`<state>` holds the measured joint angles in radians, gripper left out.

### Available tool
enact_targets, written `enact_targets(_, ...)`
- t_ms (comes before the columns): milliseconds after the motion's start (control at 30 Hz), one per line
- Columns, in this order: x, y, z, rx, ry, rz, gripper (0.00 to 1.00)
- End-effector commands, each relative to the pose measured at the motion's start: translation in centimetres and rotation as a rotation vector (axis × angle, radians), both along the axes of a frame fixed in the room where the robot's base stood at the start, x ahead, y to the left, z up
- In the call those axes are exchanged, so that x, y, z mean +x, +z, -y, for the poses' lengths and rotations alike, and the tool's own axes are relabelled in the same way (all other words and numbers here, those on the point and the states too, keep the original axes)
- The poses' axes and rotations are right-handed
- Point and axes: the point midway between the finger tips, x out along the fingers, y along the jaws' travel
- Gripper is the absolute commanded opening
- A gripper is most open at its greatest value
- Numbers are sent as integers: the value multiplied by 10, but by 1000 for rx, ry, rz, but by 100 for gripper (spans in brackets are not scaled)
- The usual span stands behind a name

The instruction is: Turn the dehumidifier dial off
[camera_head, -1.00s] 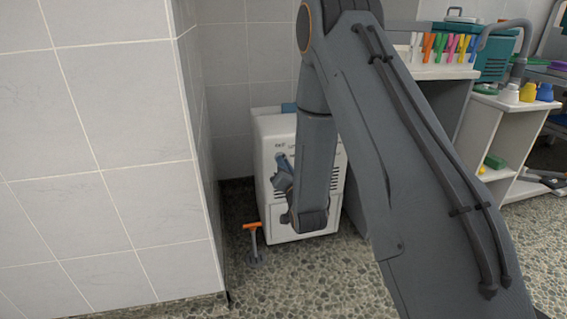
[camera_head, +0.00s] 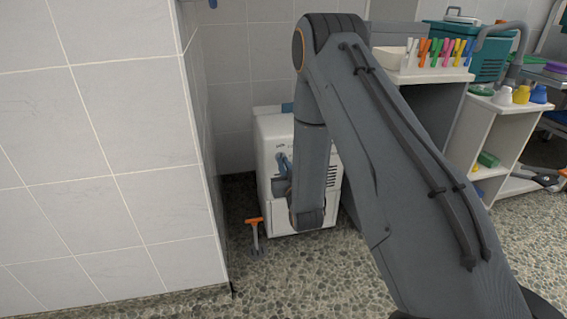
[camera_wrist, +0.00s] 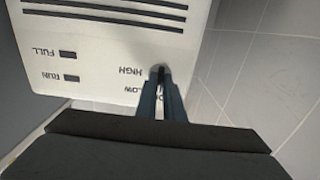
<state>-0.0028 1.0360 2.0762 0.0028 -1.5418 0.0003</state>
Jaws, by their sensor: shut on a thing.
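The dehumidifier (camera_head: 270,128) is a white box on the floor in the tiled recess, partly hidden behind my arm. In the wrist view its front panel (camera_wrist: 100,45) appears upside down, with dark vents and the labels FULL, RUN, HIGH and LOW. The small dark dial (camera_wrist: 160,70) shows between my fingertips, beside HIGH and LOW. My gripper (camera_wrist: 160,92) is shut on the dial; in the head view my gripper (camera_head: 283,163) is against the front of the unit. My fingers cover much of the dial and a label below LOW, so I cannot tell its setting.
An orange-handled tool (camera_head: 254,232) stands on the pebbled floor left of the dehumidifier. A tiled wall (camera_head: 110,170) is close on the left. A white shelf unit (camera_head: 470,140) with coloured pegs and bottles stands on the right. The front floor is clear.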

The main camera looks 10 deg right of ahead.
Motion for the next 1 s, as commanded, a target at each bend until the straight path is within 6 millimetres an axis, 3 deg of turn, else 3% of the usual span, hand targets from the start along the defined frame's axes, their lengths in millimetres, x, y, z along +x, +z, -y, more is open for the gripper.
enact_targets(467,0,-1,0,-17,0,-1,0)
enact_targets(500,0,-1,0,-17,0,-1,11)
enact_targets(600,0,-1,0,-16,0,-1,27)
enact_targets(1000,-9,0,0,-16,0,-3,27)
